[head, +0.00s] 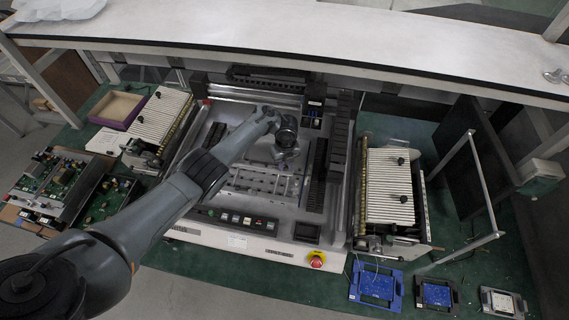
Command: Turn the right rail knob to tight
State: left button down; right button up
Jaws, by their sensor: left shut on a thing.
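My left arm reaches in from the lower left over the machine (215,125). My left gripper (284,157) points down at the metal rails (262,182) in the middle of the machine. It is shut on a small part there, which looks to be the right rail knob; the hand and fingers hide nearly all of it. Whether the knob stands loose or tight cannot be seen. My right gripper is not in view.
A slatted rack (390,185) with black knobs stands right of the machine, another (157,118) stands left. A red emergency button (316,259) sits at the machine's front. A white shelf (300,35) crosses the back.

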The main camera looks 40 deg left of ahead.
aim_at(285, 166)
pick_arm(q)
jog(key=c, duration=1)
grip_release()
notch_tip(285, 166, up, 11)
jog(key=p, duration=0.3)
jog(key=shift+w+f, duration=0.1)
jog(key=shift+w, duration=0.05)
jog(key=shift+d, duration=0.1)
jog(key=s+d+f+n+t+y+p, duration=0.1)
jog(key=s+d+f+n+t+p, duration=0.1)
jog(key=s+d+f+n, duration=0.25)
jog(key=s+d+f+n+t+p, duration=0.1)
jog(key=s+d+f+n+p, duration=0.1)
jog(key=s+d+n, duration=0.4)
jog(key=s+d+r+n+p, duration=0.1)
jog(key=s+r+n, duration=0.2)
jog(key=s+r, duration=0.2)
jog(key=s+d+r+n+h+p, duration=0.1)
jog(key=s+r+n, duration=0.3)
jog(key=s, duration=0.5)
jog(key=s+d+r+n+t+p, duration=0.1)
jog(key=s+d+r+n, duration=0.1)
jog(key=s+r+n, duration=0.2)
jog(key=shift+s+d+r+p, duration=0.2)
jog(key=shift+s+r, duration=0.5)
jog(key=shift+s, duration=0.3)
jog(key=shift+s+d+r+p, duration=0.2)
jog(key=shift+s+r, duration=0.5)
jog(key=shift+s, duration=0.3)
